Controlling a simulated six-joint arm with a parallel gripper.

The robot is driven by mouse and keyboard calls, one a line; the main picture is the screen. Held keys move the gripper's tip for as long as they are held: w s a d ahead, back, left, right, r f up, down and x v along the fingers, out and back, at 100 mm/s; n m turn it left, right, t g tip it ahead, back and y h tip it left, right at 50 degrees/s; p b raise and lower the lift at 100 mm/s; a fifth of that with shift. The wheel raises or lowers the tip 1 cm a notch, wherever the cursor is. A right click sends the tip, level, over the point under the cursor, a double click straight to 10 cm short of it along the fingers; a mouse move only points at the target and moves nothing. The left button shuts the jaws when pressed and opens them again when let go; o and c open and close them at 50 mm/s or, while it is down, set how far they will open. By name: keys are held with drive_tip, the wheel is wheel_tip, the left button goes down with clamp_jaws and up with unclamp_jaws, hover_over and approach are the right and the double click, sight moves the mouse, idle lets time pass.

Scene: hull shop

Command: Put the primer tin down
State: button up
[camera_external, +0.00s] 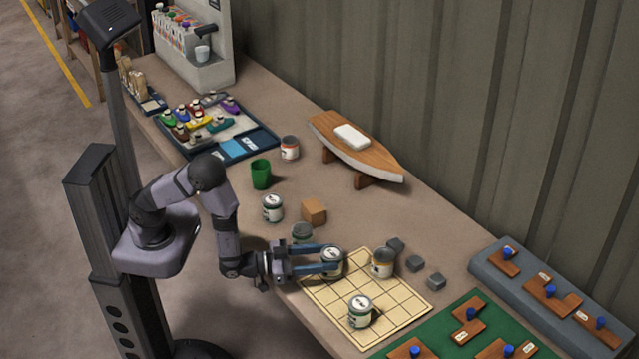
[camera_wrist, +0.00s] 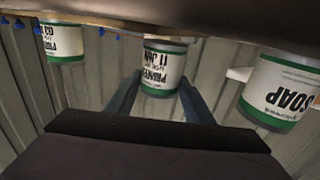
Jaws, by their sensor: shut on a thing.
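My gripper (camera_external: 330,260) reaches from the left over the pale grid mat (camera_external: 408,303). Its blue fingers are shut on a white tin with a dark lid (camera_external: 331,257), at the mat's back left corner. In the wrist view, which is upside down, this tin (camera_wrist: 163,68) reads "PRIMER" and "11 JAN" and has a green band. It looks upright; I cannot tell whether its base touches the mat. A second green-banded tin (camera_external: 360,312) stands on the mat's front part.
A tin labelled "SOAP" (camera_wrist: 283,92) and another primer tin (camera_wrist: 63,42) flank the held tin in the wrist view. Grey blocks (camera_external: 415,263) lie beyond the mat. A wooden block (camera_external: 314,212), green cup (camera_external: 261,174) and boat model (camera_external: 357,145) stand further back.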

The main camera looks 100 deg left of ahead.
drive_tip(key=shift+f, duration=0.35)
drive_tip(key=shift+f+b, duration=0.25)
drive_tip(key=shift+b, duration=0.05)
drive_tip(key=o, duration=1.3)
drive_tip(key=shift+r, duration=0.1)
drive_tip(key=v, duration=0.6)
drive_tip(key=shift+s, duration=0.1)
drive_tip(key=shift+o, duration=0.3)
drive_tip(key=shift+s+d+f, duration=0.2)
drive_tip(key=shift+s+f, duration=0.05)
drive_tip(key=shift+s, duration=0.35)
